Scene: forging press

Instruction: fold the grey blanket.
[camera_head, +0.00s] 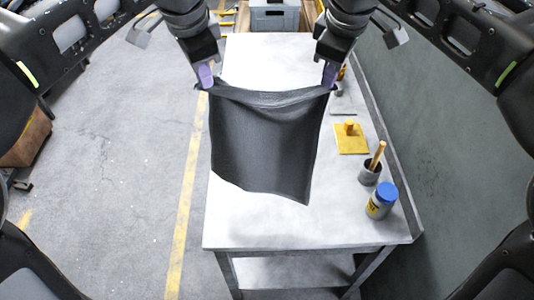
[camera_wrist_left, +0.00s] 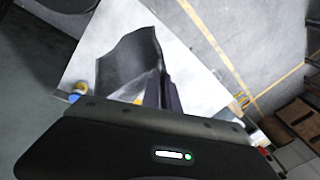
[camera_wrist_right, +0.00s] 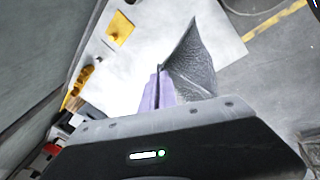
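The grey blanket (camera_head: 262,145) hangs spread between my two grippers over the white table (camera_head: 265,225). Its top edge sags slightly between them, and its lower edge slants down to the right. My left gripper (camera_head: 206,78) is shut on the blanket's upper left corner. My right gripper (camera_head: 329,76) is shut on its upper right corner. The blanket also shows beyond the fingers in the left wrist view (camera_wrist_left: 128,62) and in the right wrist view (camera_wrist_right: 190,62). Whether its lower edge touches the table I cannot tell.
On the table's right side are a yellow pad (camera_head: 351,139), a grey cup (camera_head: 369,174) with a wooden handle in it, and a blue-lidded jar (camera_head: 381,201). A grey wall runs along the right. A grey crate (camera_head: 274,16) stands behind the table. The table's front is clear.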

